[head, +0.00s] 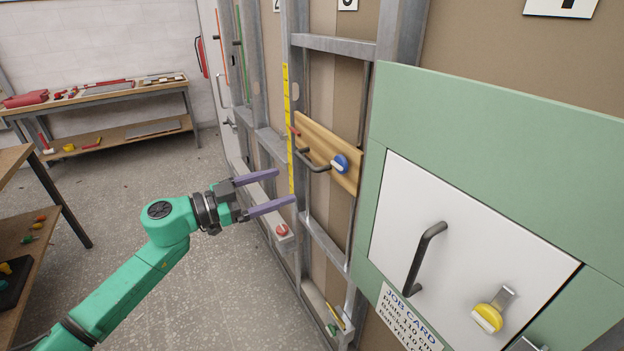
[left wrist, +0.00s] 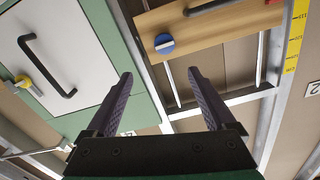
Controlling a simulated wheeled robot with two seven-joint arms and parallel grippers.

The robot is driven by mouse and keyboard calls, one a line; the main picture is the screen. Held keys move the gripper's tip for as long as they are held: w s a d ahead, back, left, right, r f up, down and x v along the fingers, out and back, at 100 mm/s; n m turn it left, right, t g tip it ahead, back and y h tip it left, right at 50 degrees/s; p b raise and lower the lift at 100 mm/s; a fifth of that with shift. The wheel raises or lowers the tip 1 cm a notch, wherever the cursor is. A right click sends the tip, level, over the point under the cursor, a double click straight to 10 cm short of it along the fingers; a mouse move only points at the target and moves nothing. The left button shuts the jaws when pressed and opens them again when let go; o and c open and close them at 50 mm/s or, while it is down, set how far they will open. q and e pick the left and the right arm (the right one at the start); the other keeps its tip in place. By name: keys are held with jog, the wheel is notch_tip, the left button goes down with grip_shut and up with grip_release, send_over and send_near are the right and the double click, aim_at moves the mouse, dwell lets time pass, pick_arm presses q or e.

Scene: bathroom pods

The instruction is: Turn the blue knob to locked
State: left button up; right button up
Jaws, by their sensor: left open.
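The blue knob (head: 340,163) sits on a wooden board (head: 322,143) fixed between metal studs. It is a round blue disc with a white part at its edge; whether it stands at locked cannot be told. A dark handle (head: 314,160) is just left of it on the same board. My left gripper (head: 286,187) is open and empty, with purple fingers, left of and below the knob and apart from it. In the left wrist view the knob (left wrist: 164,43) shows beyond the fingertips (left wrist: 160,73), uncovered. My right gripper is not in view.
A green panel with a white door (head: 475,262), a black handle (head: 425,258) and a yellow knob (head: 488,317) stands to the right. A red button (head: 282,230) is below my gripper. A workbench (head: 100,92) stands at the back left. The grey floor between is clear.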

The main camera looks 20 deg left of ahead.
pick_arm(q)
jog(key=p, duration=0.2)
send_near(335, 167)
jog(key=p+x, duration=0.1)
jog(key=x, duration=0.7)
jog(key=shift+s+r+p, duration=0.1)
jog(key=shift+r+p, duration=0.05)
jog(key=shift+p, duration=0.25)
jog(key=shift+w+d, duration=0.2)
jog(key=shift+w, duration=0.2)
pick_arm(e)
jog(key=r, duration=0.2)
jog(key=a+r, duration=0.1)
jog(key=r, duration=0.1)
pick_arm(q)
jog(key=shift+s, duration=0.1)
jog(key=shift+c, duration=0.3)
jog(key=c, duration=1.3)
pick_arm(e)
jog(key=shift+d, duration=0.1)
